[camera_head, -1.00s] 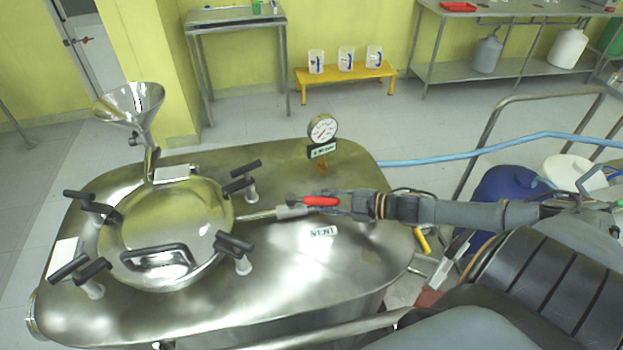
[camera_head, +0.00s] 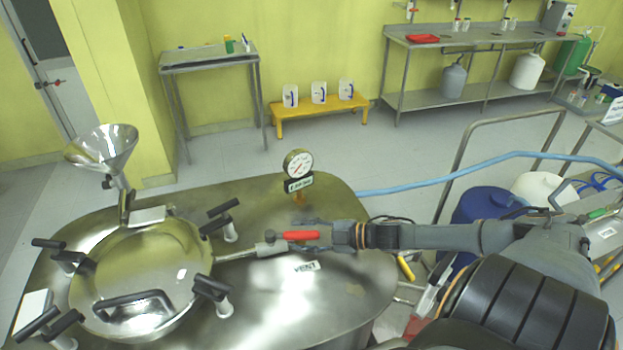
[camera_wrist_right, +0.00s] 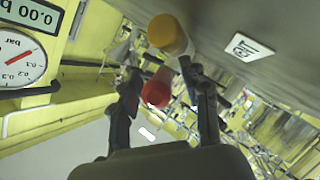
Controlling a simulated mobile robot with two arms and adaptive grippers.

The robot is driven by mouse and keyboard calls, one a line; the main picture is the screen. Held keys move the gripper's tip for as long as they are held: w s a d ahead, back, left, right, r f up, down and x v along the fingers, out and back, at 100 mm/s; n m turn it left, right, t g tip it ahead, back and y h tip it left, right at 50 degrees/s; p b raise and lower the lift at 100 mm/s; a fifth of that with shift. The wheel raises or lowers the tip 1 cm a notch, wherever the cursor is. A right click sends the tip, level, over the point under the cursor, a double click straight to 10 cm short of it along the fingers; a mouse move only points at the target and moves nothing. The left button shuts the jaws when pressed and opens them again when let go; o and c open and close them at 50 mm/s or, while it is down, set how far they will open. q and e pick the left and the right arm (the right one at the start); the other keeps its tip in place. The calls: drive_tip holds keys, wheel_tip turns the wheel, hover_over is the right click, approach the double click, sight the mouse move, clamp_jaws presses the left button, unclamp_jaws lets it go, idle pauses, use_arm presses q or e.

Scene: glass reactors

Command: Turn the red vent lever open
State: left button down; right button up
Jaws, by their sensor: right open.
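The red vent lever (camera_head: 301,235) sticks out from a metal valve (camera_head: 270,245) on the steel reactor lid (camera_head: 345,275), beside the VENT label (camera_head: 306,266). It points to the right in the head view. My right gripper (camera_head: 312,235) comes in from the right, open, with its fingers on either side of the lever's red end. In the right wrist view the round red end (camera_wrist_right: 158,88) shows between the open fingers (camera_wrist_right: 163,78); a gap shows, and I cannot tell if either finger touches it. My left gripper is out of view.
A pressure gauge (camera_head: 298,163) stands just behind the lever. A round hatch (camera_head: 140,270) with black-handled clamps and a steel funnel (camera_head: 102,147) are on the left. A blue hose (camera_head: 440,177) runs behind my right arm. A blue drum (camera_head: 485,207) stands at the right.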

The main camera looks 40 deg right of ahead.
drive_tip(key=v, duration=1)
drive_tip(key=shift+s+d, duration=0.1)
drive_tip(key=shift+d, duration=0.05)
drive_tip(key=shift+v, duration=0.8)
drive_tip(key=shift+c, duration=0.4)
